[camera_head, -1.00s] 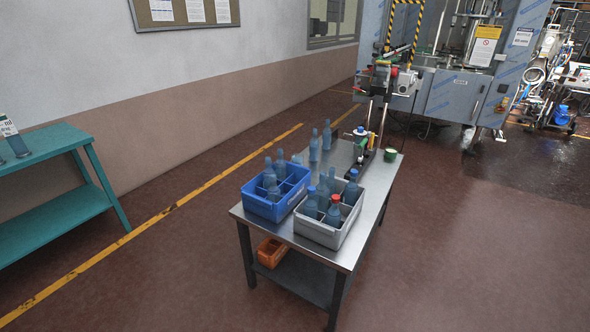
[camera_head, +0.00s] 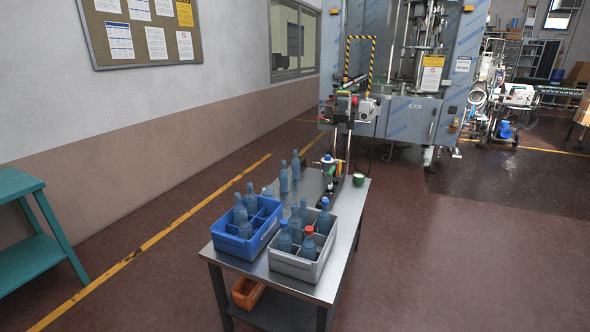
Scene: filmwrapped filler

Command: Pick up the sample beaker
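No object is clearly recognisable as the sample beaker. A small green cup (camera_head: 359,180) stands at the far right corner of the steel table (camera_head: 337,258). A small pale object (camera_head: 267,191) shows just behind the blue crate, too small and partly hidden to identify. Two bluish bottles (camera_head: 284,178) stand on the table behind the crates. Neither of my grippers is in view.
A blue crate (camera_head: 226,244) and a grey crate (camera_head: 293,267) hold bottles at the table's near end. An orange bin (camera_head: 247,293) sits on the lower shelf. A teal bench (camera_head: 22,262) stands left. Floor right of the table is clear.

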